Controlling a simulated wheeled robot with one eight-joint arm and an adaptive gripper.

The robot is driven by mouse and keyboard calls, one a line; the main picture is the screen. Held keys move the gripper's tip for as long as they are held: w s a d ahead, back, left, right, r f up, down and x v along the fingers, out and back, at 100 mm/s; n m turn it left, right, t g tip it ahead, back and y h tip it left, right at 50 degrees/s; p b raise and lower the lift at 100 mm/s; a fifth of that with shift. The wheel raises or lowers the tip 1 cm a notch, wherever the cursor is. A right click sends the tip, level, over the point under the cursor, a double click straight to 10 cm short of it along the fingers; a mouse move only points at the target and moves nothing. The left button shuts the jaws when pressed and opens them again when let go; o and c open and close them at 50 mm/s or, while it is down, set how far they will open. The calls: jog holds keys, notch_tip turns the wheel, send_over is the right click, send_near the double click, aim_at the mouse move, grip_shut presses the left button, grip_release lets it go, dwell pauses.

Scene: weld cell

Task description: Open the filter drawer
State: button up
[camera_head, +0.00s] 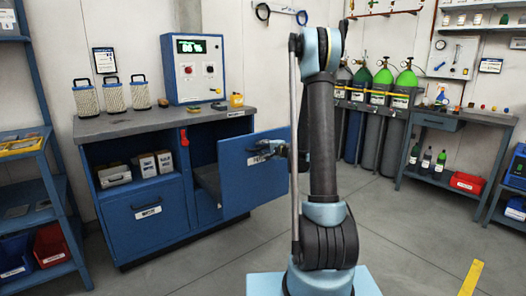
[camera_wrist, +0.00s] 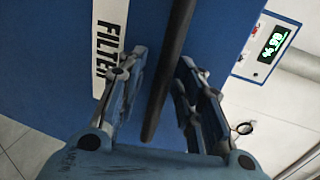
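The filter drawer's blue front (camera_head: 240,180) stands well out from the bench cabinet in the head view, with an open gap behind it at its left. In the wrist view the blue front (camera_wrist: 45,60) fills the left side, with a white label (camera_wrist: 108,45) reading FILTER. A dark bar handle (camera_wrist: 168,70) runs between my gripper's fingers. My gripper (camera_wrist: 160,75) is open, one finger on each side of the handle, with a visible gap on the left. In the head view my gripper (camera_head: 262,150) is at the drawer front, partly covering its label.
The grey bench top (camera_head: 150,118) carries filter cartridges (camera_head: 112,94) and a control box (camera_head: 194,68). A lower labelled blue front (camera_head: 148,210) is at its left. Gas cylinders (camera_head: 380,115) and a side bench (camera_head: 460,117) stand at the right. The floor before the bench is clear.

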jog(key=v, duration=1.2)
jog(key=s+a+n+g+h, duration=0.1)
jog(key=s+a+n+g, duration=0.2)
jog(key=s, duration=0.7)
jog(key=s+a+n+g+h, duration=0.2)
jog(key=s+n+g, duration=0.2)
jog(key=s, duration=0.6)
jog(key=s+d+f+n+g+h, duration=0.1)
jog(key=s+d+f+h, duration=0.1)
jog(key=s, duration=0.5)
jog(key=s+d+f+n+g+h, duration=0.1)
jog(key=s+d, duration=0.3)
jog(key=s, duration=0.4)
jog(key=s+d+f+n+g+h, duration=0.1)
jog(key=s+d+f+n+h, duration=0.1)
jog(key=s+f, duration=0.2)
jog(key=s, duration=0.3)
jog(key=shift+s+d+g+h, duration=0.25)
jog(key=shift+d+g+h, duration=0.15)
